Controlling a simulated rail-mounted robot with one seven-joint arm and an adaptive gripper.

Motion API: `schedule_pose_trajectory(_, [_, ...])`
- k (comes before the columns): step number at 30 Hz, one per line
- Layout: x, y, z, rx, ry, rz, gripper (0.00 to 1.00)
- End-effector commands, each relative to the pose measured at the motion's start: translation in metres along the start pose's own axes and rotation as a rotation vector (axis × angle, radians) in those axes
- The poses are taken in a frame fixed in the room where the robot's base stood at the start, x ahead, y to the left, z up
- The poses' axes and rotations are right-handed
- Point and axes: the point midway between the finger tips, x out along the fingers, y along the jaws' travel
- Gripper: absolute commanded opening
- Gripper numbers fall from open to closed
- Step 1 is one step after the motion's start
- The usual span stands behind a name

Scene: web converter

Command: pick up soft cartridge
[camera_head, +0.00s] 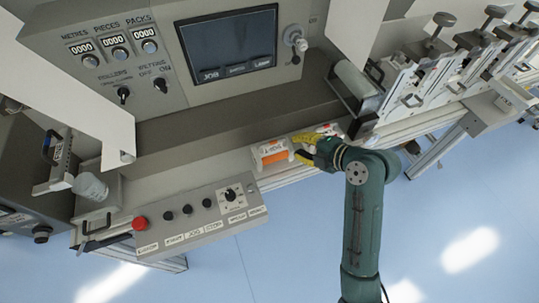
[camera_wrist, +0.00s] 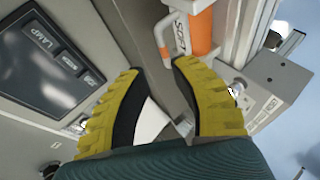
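A white and orange cartridge (camera_head: 272,153) lies on the narrow ledge below the screen panel. An orange and white cartridge with a handle also shows at the top of the wrist view (camera_wrist: 202,28); its sideways label seems to read SOFT. My gripper (camera_head: 304,149) has yellow fingers and is just right of the orange cartridge in the head view. Its fingers (camera_wrist: 158,105) are spread, with no cartridge between them. A white and red item (camera_head: 331,129) sits behind my gripper, partly hidden by it.
The screen (camera_head: 229,46) is above. A roller and clamp assembly (camera_head: 410,80) is close to the right of my gripper. Open blue floor (camera_head: 300,235) lies in front.

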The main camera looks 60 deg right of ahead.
Motion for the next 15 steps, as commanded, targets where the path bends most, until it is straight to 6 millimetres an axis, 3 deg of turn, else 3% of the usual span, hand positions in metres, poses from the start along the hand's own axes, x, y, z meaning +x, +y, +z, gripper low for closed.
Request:
schedule_pose_trajectory(3, [0.029,-0.001,-0.001,-0.001,0.003,-0.002,0.26])
schedule_pose_trajectory(11, [0.061,-0.001,-0.003,0.000,0.001,0.000,0.26])
schedule_pose_trajectory(15, [0.086,-0.004,-0.009,0.000,0.001,-0.001,0.26])
